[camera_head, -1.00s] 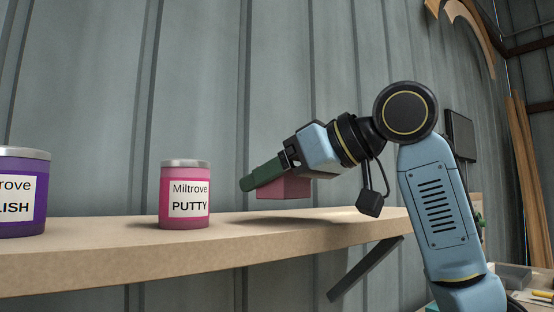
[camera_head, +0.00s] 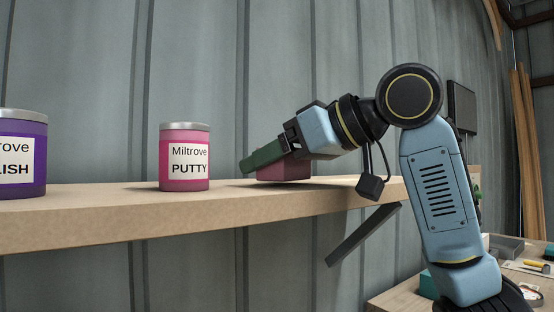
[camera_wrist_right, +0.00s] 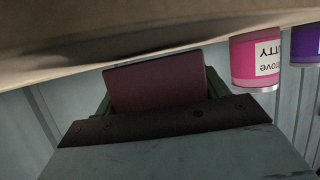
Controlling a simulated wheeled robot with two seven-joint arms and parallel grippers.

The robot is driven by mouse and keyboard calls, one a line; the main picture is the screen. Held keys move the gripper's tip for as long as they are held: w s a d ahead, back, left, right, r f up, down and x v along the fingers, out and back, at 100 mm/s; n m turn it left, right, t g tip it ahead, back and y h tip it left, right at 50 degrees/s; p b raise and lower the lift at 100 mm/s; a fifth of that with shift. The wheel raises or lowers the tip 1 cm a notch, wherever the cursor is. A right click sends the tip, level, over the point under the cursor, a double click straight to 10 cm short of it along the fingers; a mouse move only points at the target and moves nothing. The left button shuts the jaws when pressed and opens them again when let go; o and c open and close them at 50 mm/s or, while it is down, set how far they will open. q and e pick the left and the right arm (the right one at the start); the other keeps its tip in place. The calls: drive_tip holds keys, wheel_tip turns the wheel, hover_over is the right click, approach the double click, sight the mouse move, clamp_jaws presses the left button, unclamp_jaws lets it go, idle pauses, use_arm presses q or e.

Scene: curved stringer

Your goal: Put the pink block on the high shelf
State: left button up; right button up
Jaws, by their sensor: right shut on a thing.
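The pink block (camera_head: 284,171) is at the right part of the wooden high shelf (camera_head: 110,213), partly hidden behind a green finger in the head view. My right gripper (camera_head: 262,158) is shut on it, reaching in from the right and tilted down to the left. In the right wrist view the block (camera_wrist_right: 156,82) sits between the fingers, close to the shelf surface (camera_wrist_right: 60,45). The block looks at or just above the shelf top; I cannot tell if it touches. My left gripper is not in view.
A pink putty can (camera_head: 184,158) stands on the shelf left of the block, with a gap between. A purple can (camera_head: 22,155) stands farther left. A corrugated wall is behind. A lower bench (camera_head: 400,297) with tools is at the lower right.

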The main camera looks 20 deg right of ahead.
drive_tip(key=shift+f, duration=0.4)
drive_tip(key=o, duration=1.2)
drive_tip(key=shift+c, duration=0.2)
drive_tip(key=b+v, duration=0.3)
drive_tip(key=v, duration=1)
drive_tip(key=shift+r, duration=0.25)
